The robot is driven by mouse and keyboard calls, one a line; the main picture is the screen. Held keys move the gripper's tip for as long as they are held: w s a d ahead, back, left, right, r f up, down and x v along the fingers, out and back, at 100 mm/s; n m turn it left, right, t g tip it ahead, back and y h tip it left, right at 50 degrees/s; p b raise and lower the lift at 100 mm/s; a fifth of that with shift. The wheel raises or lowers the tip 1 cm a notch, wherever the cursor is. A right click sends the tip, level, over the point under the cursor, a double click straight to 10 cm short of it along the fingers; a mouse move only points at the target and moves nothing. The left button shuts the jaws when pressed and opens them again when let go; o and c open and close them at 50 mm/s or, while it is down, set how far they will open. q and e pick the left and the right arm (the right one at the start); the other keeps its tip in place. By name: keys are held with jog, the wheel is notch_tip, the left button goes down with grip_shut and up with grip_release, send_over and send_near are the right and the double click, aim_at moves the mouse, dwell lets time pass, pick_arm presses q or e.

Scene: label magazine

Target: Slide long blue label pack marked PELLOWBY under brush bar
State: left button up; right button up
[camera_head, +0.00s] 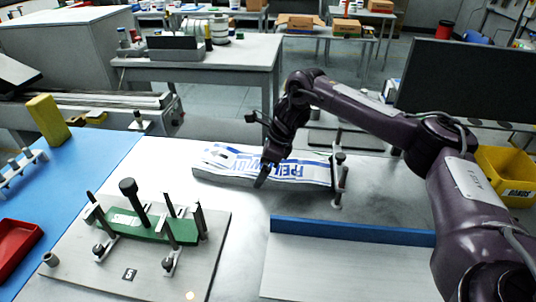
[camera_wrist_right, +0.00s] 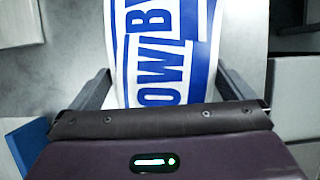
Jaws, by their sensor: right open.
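The long label pack (camera_head: 222,164) lies flat on the grey table, white with blue lettering upside down in the head view. In the right wrist view the pack (camera_wrist_right: 165,55) shows the letters "OW" and "BY" and runs between the fingers. My right gripper (camera_head: 258,166) is open over the pack, one finger on each side of it; I cannot tell whether they touch it. An upright bracket with dark knobs (camera_head: 338,178) stands at the pack's right end and looks like one end of the brush bar; the bar itself is mostly hidden behind my arm. My left gripper is not in view.
A blue-edged raised plate (camera_head: 350,232) lies in front of the pack. At front left, a base plate (camera_head: 205,245) carries posts and a green strip (camera_head: 150,227). A yellow block (camera_head: 47,120) and red tray (camera_head: 15,243) are farther left. A yellow bin (camera_head: 505,172) stands right.

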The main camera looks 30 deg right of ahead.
aim_at(289, 170)
jog(key=shift+a+f, duration=0.1)
jog(key=shift+f, duration=0.15)
jog(key=shift+w+r, duration=0.1)
jog(key=c, duration=1.3)
jog(key=shift+s+d+p, duration=0.15)
jog(key=shift+s+d, duration=0.6)
jog(key=shift+d, duration=0.25)
jog(key=shift+s+d+p, duration=0.15)
jog(key=shift+s+d, duration=0.65)
jog(key=shift+d, duration=0.2)
jog(key=shift+s+d+p, duration=0.15)
jog(key=shift+s+d, duration=0.6)
jog(key=shift+d, duration=0.25)
jog(key=shift+c, duration=0.2)
jog(key=o, duration=1.3)
jog(key=shift+o, duration=0.2)
jog(key=shift+s, duration=0.1)
jog(key=v, duration=0.7)
jog(key=shift+s+d+r, duration=0.1)
jog(key=shift+d+r, duration=0.1)
jog(key=shift+r, duration=0.1)
